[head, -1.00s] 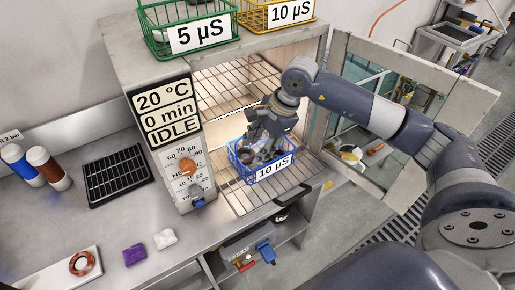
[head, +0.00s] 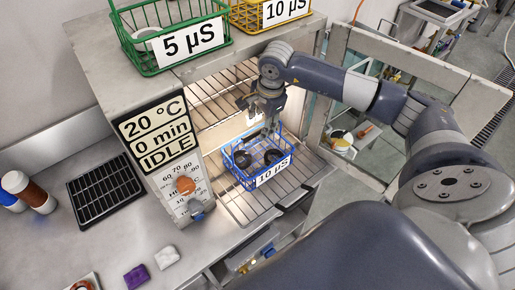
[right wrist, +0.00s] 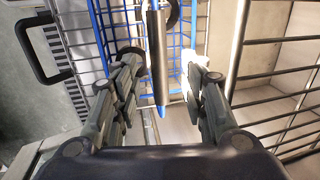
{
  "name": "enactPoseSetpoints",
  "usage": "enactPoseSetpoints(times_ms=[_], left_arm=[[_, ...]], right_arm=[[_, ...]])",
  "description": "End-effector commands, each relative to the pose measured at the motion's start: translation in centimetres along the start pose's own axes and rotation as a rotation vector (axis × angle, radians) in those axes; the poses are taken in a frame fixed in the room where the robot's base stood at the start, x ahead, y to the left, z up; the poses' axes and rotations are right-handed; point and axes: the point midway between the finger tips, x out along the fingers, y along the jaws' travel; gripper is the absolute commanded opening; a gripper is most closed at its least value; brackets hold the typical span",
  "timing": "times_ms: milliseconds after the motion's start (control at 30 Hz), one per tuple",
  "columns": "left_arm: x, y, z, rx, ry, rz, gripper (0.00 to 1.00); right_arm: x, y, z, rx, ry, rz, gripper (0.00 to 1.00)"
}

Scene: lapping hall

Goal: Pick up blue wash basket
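The blue wash basket (head: 229,166), a wire basket with a white "10 µS" label (head: 273,172), stands on the wire rack inside the lit, open cabinet. It holds dark round pieces (head: 273,156). My right gripper (head: 271,127) is above the back of the basket, fingers pointing down. In the right wrist view, its two fingers (right wrist: 160,70) are apart, on either side of a dark bar with a blue tip (right wrist: 157,62), which looks like the basket's handle. I see gaps beside the bar. My left gripper is not in view.
A green basket (head: 150,62) labelled "5 µS" and a yellow basket (head: 245,20) stand on the cabinet top. The cabinet door (head: 425,75) is open at the right. A black tray (head: 103,192), bottles and small blocks are on the left bench.

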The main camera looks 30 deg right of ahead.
Motion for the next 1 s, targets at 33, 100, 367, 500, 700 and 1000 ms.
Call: enactPoseSetpoints(times_ms=[33,100,367,500,700,1000], left_arm=[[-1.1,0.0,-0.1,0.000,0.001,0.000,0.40],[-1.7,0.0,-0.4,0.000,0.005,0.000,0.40],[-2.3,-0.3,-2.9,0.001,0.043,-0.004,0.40],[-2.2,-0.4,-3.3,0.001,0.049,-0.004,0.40],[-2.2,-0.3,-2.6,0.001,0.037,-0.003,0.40],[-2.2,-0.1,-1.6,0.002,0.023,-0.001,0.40]], right_arm=[[0.2,0.1,0.1,0.001,-0.001,0.007,0.40],[1.1,0.2,0.2,0.001,-0.001,0.007,0.40],[3.6,0.1,0.2,0.000,0.000,0.001,0.40],[3.7,0.1,0.1,0.000,0.000,0.001,0.40],[3.7,0.1,0.1,0.000,0.000,0.001,0.03],[3.5,0.0,0.1,0.000,-0.001,-0.003,0.00]])
